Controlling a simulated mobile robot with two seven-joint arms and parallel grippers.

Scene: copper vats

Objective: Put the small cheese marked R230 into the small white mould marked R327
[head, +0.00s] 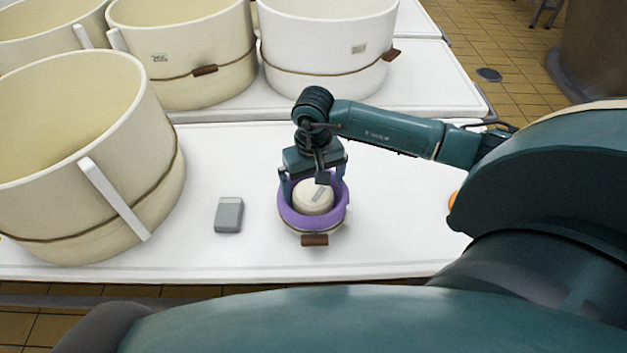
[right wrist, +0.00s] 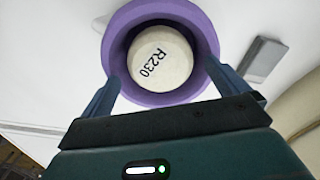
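The small cheese (head: 314,198) is a pale round block lying inside a small purple mould (head: 297,219) on the white table. In the right wrist view the cheese (right wrist: 160,56) shows the mark R230, and the purple mould (right wrist: 122,35) rings it. My right gripper (head: 313,180) is over the purple mould, pointing down. Its fingers (right wrist: 168,93) are spread wide, with nothing seen between their tips but the mould region; I cannot tell whether they touch it. No small white mould marked R327 can be made out. My left gripper is out of view.
A grey block (head: 229,215) lies left of the purple mould. A large cream mould (head: 75,165) stands at the left. Another large cream mould (head: 185,50) and a large white one (head: 327,45) stand behind. The table (head: 400,240) is clear right of the purple mould.

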